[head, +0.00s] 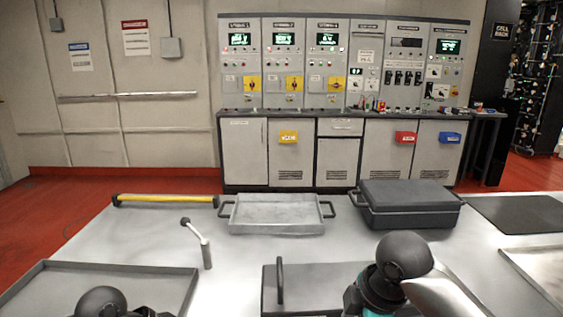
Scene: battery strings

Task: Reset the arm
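Part of my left arm shows at the bottom left edge in the head view, as a dark rounded joint over a grey tray (120,268). My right arm shows at the bottom right, with a dark round joint, a teal part and a pale link. No fingers of either gripper can be seen, so what they hold is hidden.
On the metal table stand a small lever (206,252), a yellow bar (165,200), an empty handled tray (277,231), a black case (410,205), a grey box (320,290) with an upright handle and a dark mat (520,214). Control cabinets (340,65) stand behind.

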